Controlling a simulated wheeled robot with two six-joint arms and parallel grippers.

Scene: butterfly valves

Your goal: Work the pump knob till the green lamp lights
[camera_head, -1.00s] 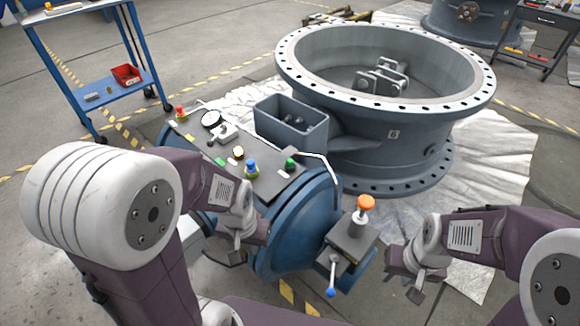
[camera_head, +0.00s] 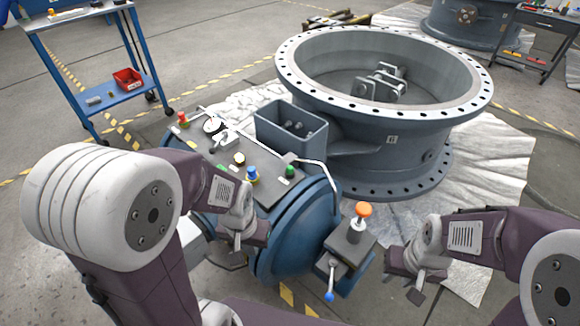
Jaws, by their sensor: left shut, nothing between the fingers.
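The orange knob (camera_head: 363,209) stands upright on a dark block (camera_head: 349,244) at the near right end of the blue valve body (camera_head: 305,232). A lever with a blue ball (camera_head: 329,296) hangs from that block. A green cap, perhaps the lamp (camera_head: 290,171), sits on the grey panel (camera_head: 268,190); I cannot tell whether it is lit. My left gripper (camera_head: 238,242) is shut and empty beside the blue body, left of the knob and apart from it. My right gripper (camera_head: 417,294) is right of the block, apart from it; its jaw opening is unclear.
The panel also carries a gauge (camera_head: 212,125), a blue knob (camera_head: 251,173) and a red-topped knob (camera_head: 182,117). A grey open box (camera_head: 291,125) and a large flanged ring (camera_head: 395,150) stand behind. A blue cart (camera_head: 110,98) is at the back left.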

